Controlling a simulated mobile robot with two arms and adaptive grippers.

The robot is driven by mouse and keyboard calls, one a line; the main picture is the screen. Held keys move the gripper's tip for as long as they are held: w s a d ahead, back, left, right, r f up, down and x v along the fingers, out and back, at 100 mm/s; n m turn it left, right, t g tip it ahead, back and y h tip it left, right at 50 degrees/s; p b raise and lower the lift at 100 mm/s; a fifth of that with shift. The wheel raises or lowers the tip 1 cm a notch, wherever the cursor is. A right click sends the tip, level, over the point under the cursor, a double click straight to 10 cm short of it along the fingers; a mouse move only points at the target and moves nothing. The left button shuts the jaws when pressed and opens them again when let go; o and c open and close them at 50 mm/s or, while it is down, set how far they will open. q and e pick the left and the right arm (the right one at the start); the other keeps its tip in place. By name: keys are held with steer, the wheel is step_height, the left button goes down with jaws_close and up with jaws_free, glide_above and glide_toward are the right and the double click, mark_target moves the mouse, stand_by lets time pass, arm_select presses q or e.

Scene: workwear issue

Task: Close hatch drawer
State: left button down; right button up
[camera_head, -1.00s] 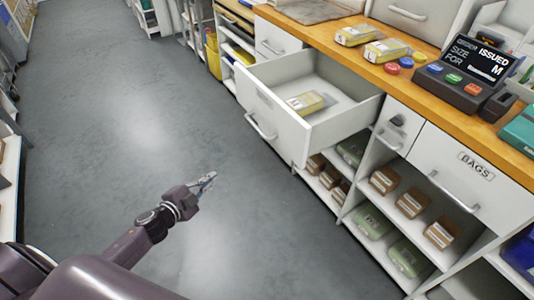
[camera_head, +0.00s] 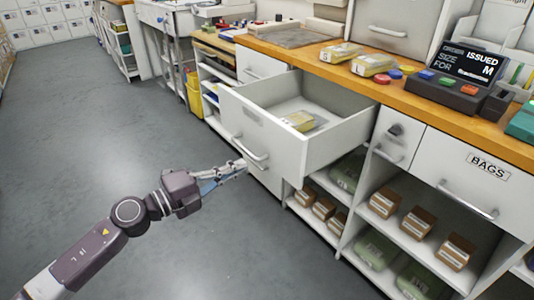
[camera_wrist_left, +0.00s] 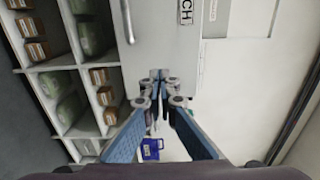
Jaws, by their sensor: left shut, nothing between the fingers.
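The hatch drawer (camera_head: 275,140) is pulled well out of the counter in the head view, and a yellow-and-white packet (camera_head: 299,121) lies inside it. Its bar handle (camera_head: 249,149) is on the front panel. My left gripper (camera_head: 241,165) is shut and empty, close to the front panel just below the handle in the picture; I cannot tell whether it touches. In the left wrist view the shut fingertips (camera_wrist_left: 160,78) point at the white drawer front (camera_wrist_left: 155,50), with part of a label ending in "CH" (camera_wrist_left: 186,12) and the handle (camera_wrist_left: 128,20) beyond. My right gripper is not in view.
The wooden counter (camera_head: 330,70) carries packets (camera_head: 373,65), coloured buttons and an order terminal (camera_head: 463,75). A bags drawer (camera_head: 470,170) is shut at the right. The grey floor at left (camera_head: 90,150) is clear.

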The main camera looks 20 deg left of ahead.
mark_target(276, 149)
arm_select(q)
steer(key=x, duration=0.8)
steer(key=shift+w+d+p, duration=0.1)
steer(key=shift+w+p, duration=0.05)
steer(key=shift+p, duration=0.15)
steer(key=shift+w+d, duration=0.45)
steer(key=shift+w, duration=0.1)
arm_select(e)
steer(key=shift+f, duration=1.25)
